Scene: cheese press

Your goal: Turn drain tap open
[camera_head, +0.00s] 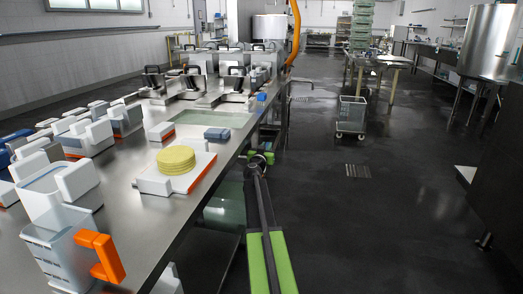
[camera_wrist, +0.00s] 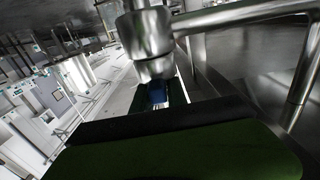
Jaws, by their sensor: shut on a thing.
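My gripper (camera_head: 262,158) is at the right edge of the long steel table, at the end of my green and black arm. In the wrist view my gripper (camera_wrist: 158,96) is shut on a small blue piece, which looks like the handle of the drain tap (camera_wrist: 157,92). The handle sits just below a rounded steel pipe fitting (camera_wrist: 150,42). Most of the handle is hidden by the jaws and the fitting. In the head view I cannot make out the tap behind my gripper. How far the tap is turned cannot be told.
The steel table (camera_head: 150,210) carries white moulds, a round yellow cheese (camera_head: 176,160) on a white board, and a grey jug (camera_head: 70,255) with an orange handle. A wheeled bin (camera_head: 351,115) stands on the dark floor. The floor right of the table is mostly clear.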

